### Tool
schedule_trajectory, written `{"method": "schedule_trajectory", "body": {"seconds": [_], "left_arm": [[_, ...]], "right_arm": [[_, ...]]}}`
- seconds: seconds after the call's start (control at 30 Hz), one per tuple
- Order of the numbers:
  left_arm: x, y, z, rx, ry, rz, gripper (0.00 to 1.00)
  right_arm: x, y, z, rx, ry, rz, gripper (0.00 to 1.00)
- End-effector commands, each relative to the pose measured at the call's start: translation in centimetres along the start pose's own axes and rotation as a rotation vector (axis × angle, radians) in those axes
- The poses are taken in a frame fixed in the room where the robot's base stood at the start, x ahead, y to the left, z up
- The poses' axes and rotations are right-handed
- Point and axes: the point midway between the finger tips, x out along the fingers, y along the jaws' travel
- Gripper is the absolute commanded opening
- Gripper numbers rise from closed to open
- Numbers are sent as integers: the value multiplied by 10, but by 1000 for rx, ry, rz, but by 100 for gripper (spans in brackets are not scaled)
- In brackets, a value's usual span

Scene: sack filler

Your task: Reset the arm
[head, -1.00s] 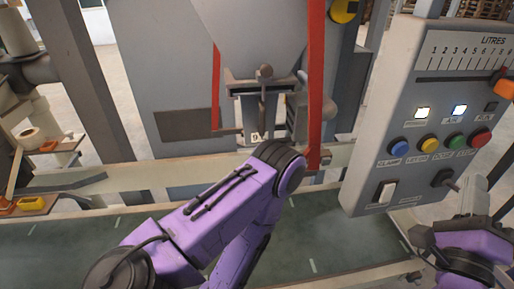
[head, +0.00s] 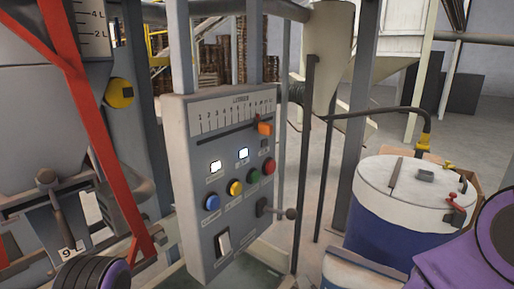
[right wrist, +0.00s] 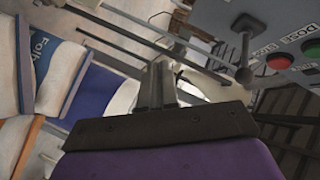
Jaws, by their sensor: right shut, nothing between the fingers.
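My right gripper (right wrist: 160,72) shows in the right wrist view, its dark fingers together and nothing held between them. It is apart from the grey control panel (right wrist: 285,22), whose lever ball (right wrist: 243,75) and red button (right wrist: 279,62) lie beyond it to the upper right. In the head view the right arm's purple link (head: 470,255) fills the lower right corner; the gripper itself cannot be made out there. A purple and black joint of mine (head: 95,275) shows at the lower left. The left gripper is outside both views.
The control panel (head: 190,160) stands mid-view, with an orange slider (head: 264,128), coloured buttons and a lever (head: 290,213). A blue drum with a white lid (head: 400,190) stands to its right. Red bars (head: 112,185) and the filler spout are left. Blue-white sacks (right wrist: 92,97) lie left in the wrist view.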

Motion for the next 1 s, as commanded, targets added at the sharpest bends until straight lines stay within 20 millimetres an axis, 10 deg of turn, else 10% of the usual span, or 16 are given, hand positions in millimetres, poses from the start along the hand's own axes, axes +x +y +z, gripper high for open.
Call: {"method": "schedule_trajectory", "body": {"seconds": [0.2,0.43,0.6,1.0], "left_arm": [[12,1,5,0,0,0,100],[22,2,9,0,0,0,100],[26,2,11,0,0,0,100],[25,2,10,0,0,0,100]], "right_arm": [[-57,195,37,-277,-193,476,0],[-178,345,57,-418,-396,894,0],[-234,386,69,-447,-479,1021,0],[-241,389,74,-443,-495,1031,0]]}}
